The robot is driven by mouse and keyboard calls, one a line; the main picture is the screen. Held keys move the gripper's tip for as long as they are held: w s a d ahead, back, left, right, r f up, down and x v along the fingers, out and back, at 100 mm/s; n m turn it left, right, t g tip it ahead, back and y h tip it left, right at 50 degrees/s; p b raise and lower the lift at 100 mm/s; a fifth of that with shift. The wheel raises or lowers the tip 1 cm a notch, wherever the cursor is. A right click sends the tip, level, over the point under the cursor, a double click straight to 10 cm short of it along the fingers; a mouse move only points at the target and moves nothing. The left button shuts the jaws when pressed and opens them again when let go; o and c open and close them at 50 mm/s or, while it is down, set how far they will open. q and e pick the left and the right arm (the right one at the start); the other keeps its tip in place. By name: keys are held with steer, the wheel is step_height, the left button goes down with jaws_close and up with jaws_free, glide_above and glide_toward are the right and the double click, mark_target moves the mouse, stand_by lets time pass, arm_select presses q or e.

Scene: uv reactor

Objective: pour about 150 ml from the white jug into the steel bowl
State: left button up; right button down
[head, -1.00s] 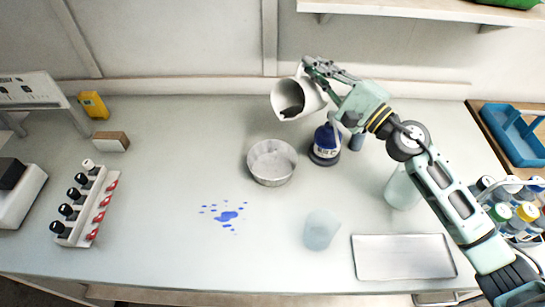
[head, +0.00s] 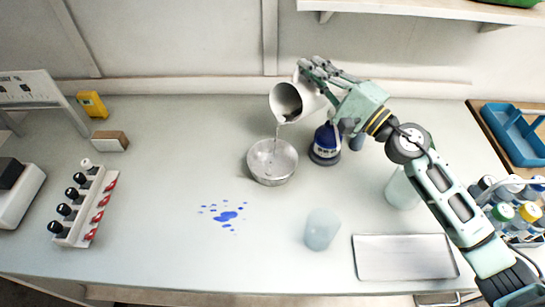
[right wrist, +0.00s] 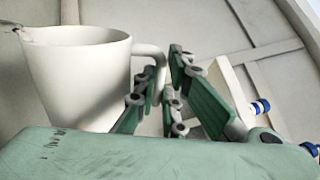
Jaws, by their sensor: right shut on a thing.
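The white jug (head: 302,98) is held in the air above the bench, tilted with its mouth toward the lower left. A thin stream of clear liquid (head: 277,131) runs from its lip down into the steel bowl (head: 258,171). The bowl stands upright on the bench, left of and below the jug. My right gripper (head: 312,72) is shut on the jug's handle. In the right wrist view the jug (right wrist: 80,75) shows large at the left, and the gripper's fingers (right wrist: 160,90) are around its handle. My left gripper is not in view.
A dark blue bottle (head: 326,143) stands just right of the bowl, under my right arm. A translucent beaker (head: 321,229) and a metal tray (head: 404,266) are toward the front. Blue spots (head: 226,216) mark the bench. A bottle rack (head: 87,208) stands at left.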

steer(key=shift+s+a, duration=0.1)
steer(key=shift+s, duration=0.05)
steer(key=shift+w+d, duration=0.25)
steer(key=shift+s+a+f+n+b, duration=0.15)
steer(key=shift+s+a+n+b, duration=0.4)
steer(key=shift+s+n, duration=0.2)
stand_by(0.8)
steer(key=w+d+m+p, duration=0.1)
steer(key=w+d+r+m+p, duration=0.1)
steer(key=shift+w+d+r, duration=0.1)
steer(key=shift+w+d, duration=0.05)
steer(key=shift+w, duration=0.2)
steer(key=shift+w+d+f+m, duration=0.1)
steer(key=shift+f+m, duration=0.2)
steer(key=shift+m, duration=0.15)
steer(key=m, duration=0.1)
steer(key=w+d+m+h+p, duration=0.1)
steer(key=m, duration=0.1)
steer(key=shift+w+r+t, duration=0.1)
steer(key=shift+w+t, duration=0.1)
steer(key=shift+t, duration=0.1)
steer(key=shift+w+d+f+m, duration=0.15)
steer(key=shift+w+f+m, duration=0.1)
steer(key=shift+m, duration=0.25)
steer(key=shift+p, duration=0.3)
